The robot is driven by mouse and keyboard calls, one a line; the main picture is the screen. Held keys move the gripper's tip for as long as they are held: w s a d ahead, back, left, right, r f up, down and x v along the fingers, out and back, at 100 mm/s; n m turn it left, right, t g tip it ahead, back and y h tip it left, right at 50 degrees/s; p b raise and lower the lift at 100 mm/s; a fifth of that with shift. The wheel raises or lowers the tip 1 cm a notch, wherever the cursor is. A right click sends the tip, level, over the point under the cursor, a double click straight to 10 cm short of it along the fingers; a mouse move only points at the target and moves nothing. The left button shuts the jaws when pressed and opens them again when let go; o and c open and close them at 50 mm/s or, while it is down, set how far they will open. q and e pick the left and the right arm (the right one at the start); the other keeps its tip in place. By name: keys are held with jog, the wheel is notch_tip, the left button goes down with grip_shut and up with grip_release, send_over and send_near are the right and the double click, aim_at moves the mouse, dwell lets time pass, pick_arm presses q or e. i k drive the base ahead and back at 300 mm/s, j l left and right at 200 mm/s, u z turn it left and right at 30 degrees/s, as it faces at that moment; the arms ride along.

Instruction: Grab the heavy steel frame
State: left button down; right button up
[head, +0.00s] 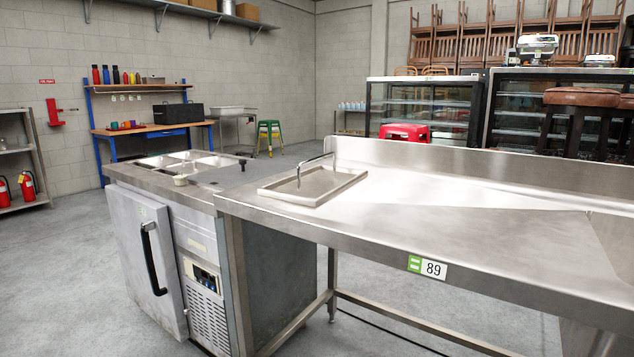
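A shallow rectangular steel piece with a raised rim (342,189), the closest match to a steel frame, lies on the left part of the long steel table (440,215). A thin arched steel bar (316,158) rises over it like a handle. I cannot tell whether the piece is loose or built into the table. Its rim looks clear, with nothing on it. Neither of my grippers shows in the head view.
A refrigerated prep counter (165,255) with open wells adjoins the table's left end. The table has a back upsplash (450,163) and a label 89 (433,269). Brown stools (582,97) and glass display cases (430,105) stand behind.

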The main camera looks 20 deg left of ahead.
aim_at(314, 185)
jog(key=i+j+z, duration=0.3)
jog(key=j, duration=1.25)
jog(key=j+z, duration=0.3)
jog(key=j, duration=1.3)
jog(key=i+j, duration=0.15)
jog(key=j, duration=0.2)
jog(key=i+j, duration=0.1)
jog(key=j, duration=0.3)
jog(key=i+j, duration=0.15)
jog(key=j, duration=0.2)
